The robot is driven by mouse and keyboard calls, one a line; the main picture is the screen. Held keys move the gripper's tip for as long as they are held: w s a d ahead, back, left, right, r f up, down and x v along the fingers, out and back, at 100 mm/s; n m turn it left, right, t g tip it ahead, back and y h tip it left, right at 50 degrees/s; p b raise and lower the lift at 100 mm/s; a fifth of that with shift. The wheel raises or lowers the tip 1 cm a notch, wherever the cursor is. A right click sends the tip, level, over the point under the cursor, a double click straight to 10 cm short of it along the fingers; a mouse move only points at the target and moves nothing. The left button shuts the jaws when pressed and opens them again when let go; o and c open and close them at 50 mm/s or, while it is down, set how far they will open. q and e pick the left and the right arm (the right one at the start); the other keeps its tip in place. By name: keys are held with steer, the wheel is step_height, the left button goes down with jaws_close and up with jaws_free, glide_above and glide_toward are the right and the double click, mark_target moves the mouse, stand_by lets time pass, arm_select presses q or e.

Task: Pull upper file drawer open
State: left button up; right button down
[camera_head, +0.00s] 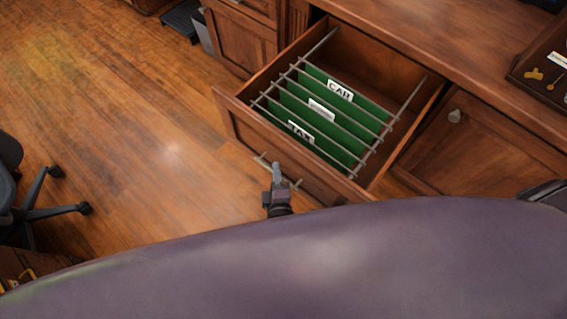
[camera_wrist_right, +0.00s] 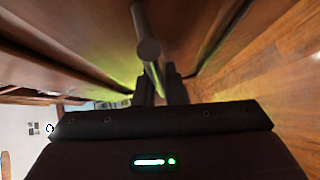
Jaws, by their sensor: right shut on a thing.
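The upper file drawer (camera_head: 285,157) is pulled well out of the wood cabinet in the head view. Green hanging file folders (camera_head: 330,112) with white labels hang inside it on metal rails. A metal bar handle (camera_head: 263,161) is on the drawer's front. My right gripper (camera_head: 277,172) is at this handle, with its fingers shut on it. In the right wrist view the bar (camera_wrist_right: 149,50) runs toward the dark fingers (camera_wrist_right: 160,85) and between them. My left gripper is not in view.
A tray (camera_head: 540,72) with small items lies on the desktop. An office chair (camera_head: 40,205) stands at the left. The wood floor (camera_head: 130,130) between is clear. My own purple body covers the bottom.

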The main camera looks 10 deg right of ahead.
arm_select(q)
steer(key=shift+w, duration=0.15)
arm_select(e)
steer(key=shift+s+a, duration=0.55)
steer(key=shift+a, duration=0.05)
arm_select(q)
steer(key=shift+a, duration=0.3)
arm_select(e)
steer(key=c, duration=1.8)
jaws_free()
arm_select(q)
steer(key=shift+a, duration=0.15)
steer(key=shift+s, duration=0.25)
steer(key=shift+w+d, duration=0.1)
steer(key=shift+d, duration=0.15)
arm_select(e)
steer(key=s, duration=0.5)
steer(key=s+a+r, duration=0.1)
steer(key=s, duration=0.1)
steer(key=shift+s, duration=0.3)
